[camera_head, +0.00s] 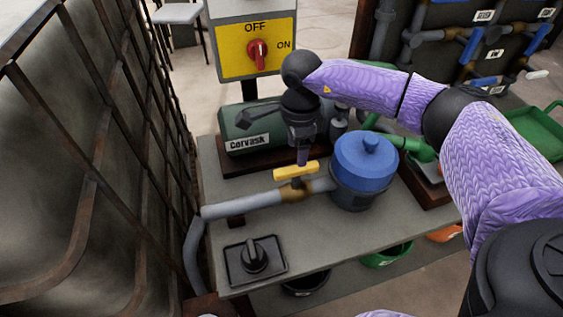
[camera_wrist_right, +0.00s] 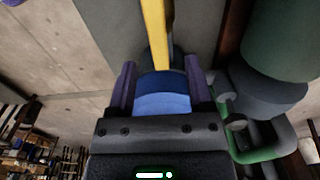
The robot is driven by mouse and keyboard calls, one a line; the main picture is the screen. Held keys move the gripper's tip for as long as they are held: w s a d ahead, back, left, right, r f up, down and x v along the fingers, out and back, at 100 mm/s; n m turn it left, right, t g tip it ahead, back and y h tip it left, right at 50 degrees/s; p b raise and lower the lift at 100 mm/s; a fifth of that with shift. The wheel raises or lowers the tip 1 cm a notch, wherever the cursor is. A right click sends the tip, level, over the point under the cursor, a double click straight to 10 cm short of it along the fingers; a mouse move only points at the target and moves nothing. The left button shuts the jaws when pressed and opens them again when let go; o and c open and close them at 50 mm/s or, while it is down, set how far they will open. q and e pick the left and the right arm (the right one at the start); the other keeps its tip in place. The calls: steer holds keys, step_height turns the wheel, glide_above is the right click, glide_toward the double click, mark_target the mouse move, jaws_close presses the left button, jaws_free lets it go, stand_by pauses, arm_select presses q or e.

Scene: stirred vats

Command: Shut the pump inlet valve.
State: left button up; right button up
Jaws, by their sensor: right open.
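The inlet valve has a yellow bar handle (camera_head: 297,171) on a brass body (camera_head: 297,190) in the grey pipe (camera_head: 245,204). The handle lies roughly in line with the pipe. My right gripper (camera_head: 303,158) points down just above the handle and hides part of it. In the right wrist view the gripper (camera_wrist_right: 160,68) is open, and the yellow handle (camera_wrist_right: 155,30) reaches in between its fingers. I cannot tell whether they touch it. My left gripper is not in view.
A blue-lidded pot (camera_head: 365,160) stands right of the valve. A green pump (camera_head: 250,128) labelled Corvask sits behind, under a yellow OFF/ON switch panel (camera_head: 232,63). A black knob plate (camera_head: 255,260) lies on the bench front. A caged tank (camera_head: 80,170) stands left.

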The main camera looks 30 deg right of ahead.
mark_target(297, 167)
step_height(297, 167, down, 8)
steer(key=shift+s+f+b, duration=0.1)
steer(key=shift+s+b, duration=0.05)
steer(key=shift+b, duration=0.95)
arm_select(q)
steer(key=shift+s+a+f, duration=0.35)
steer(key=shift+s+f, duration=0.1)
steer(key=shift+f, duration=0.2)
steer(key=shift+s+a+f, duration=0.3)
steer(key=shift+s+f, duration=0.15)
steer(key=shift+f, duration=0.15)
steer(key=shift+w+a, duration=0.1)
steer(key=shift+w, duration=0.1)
arm_select(e)
jaws_close()
